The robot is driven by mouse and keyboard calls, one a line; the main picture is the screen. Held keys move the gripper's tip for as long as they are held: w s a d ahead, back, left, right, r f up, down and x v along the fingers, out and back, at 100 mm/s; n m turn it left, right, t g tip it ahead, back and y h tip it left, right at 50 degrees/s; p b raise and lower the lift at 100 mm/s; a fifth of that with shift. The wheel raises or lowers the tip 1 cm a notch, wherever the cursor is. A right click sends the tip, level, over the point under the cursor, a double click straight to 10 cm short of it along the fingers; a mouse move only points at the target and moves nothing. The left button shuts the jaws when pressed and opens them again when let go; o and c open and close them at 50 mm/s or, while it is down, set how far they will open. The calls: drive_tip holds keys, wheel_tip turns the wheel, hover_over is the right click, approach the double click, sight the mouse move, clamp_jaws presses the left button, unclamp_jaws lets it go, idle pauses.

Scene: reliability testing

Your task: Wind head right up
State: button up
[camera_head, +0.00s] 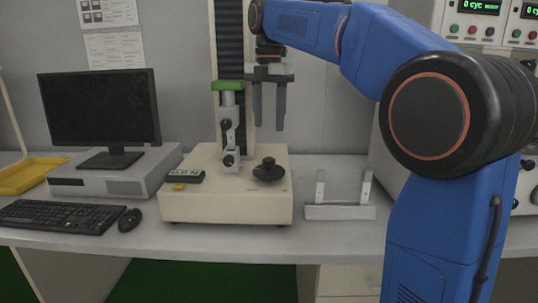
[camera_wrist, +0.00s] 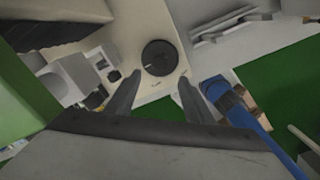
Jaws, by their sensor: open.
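The test stand has a cream base (camera_head: 225,205) and a dark ribbed column (camera_head: 230,40) that runs out of the top of the picture. The green head (camera_head: 229,86) is low on the column, with a grey grip below it close above the lower grip (camera_head: 231,160). A black handwheel (camera_head: 268,171) with a raised knob lies on the base, right of the grips. My gripper (camera_head: 267,127) is open and empty, pointing down above the handwheel. In the wrist view the handwheel (camera_wrist: 160,57) shows just beyond and between the fingertips (camera_wrist: 160,78), apart from them.
A small display (camera_head: 185,177) and yellow button (camera_head: 179,187) sit on the base's left. A monitor (camera_head: 100,108), keyboard (camera_head: 60,217) and mouse (camera_head: 130,220) stand left. A grey holder (camera_head: 340,211) with two uprights stands right. The bench front (camera_head: 225,240) is clear.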

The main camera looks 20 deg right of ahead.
sight(269, 159)
wheel_tip(269, 159, down, 11)
drive_tip(key=shift+r, duration=0.1)
idle(0.3)
drive_tip(key=shift+c, duration=0.3)
drive_tip(key=c, duration=1)
